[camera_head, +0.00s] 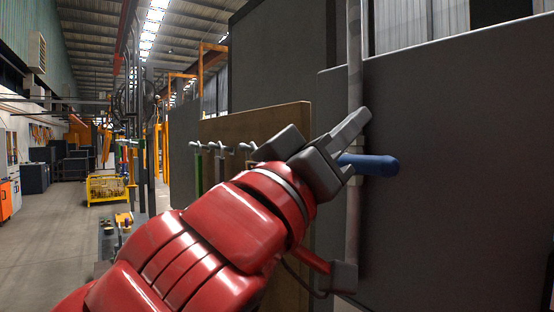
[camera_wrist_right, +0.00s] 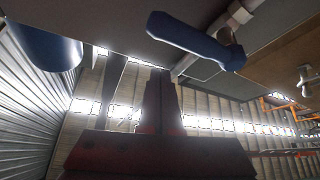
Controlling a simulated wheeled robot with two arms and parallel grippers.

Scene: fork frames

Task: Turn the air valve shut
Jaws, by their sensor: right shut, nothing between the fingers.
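The air valve has a blue lever handle (camera_head: 375,164) on a grey vertical pipe (camera_head: 354,70) fixed along a dark panel. In the head view the lever lies about level, across the pipe, its rounded end pointing right. It also shows in the right wrist view (camera_wrist_right: 190,40), above the fingers. My right gripper (camera_head: 353,128) comes in from the lower left on a red arm. It is shut and empty, its fingertips just above and left of the lever. Whether it touches the lever or pipe I cannot tell. The lever's left end is partly hidden behind the gripper. My left gripper is out of view.
The dark panel (camera_head: 455,190) fills the right side close behind the pipe. A brown board (camera_head: 270,122) with several hanging tools stands behind my right arm. A blue rounded object (camera_wrist_right: 45,45) shows in the wrist view's upper left. Open floor (camera_head: 50,235) lies at left.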

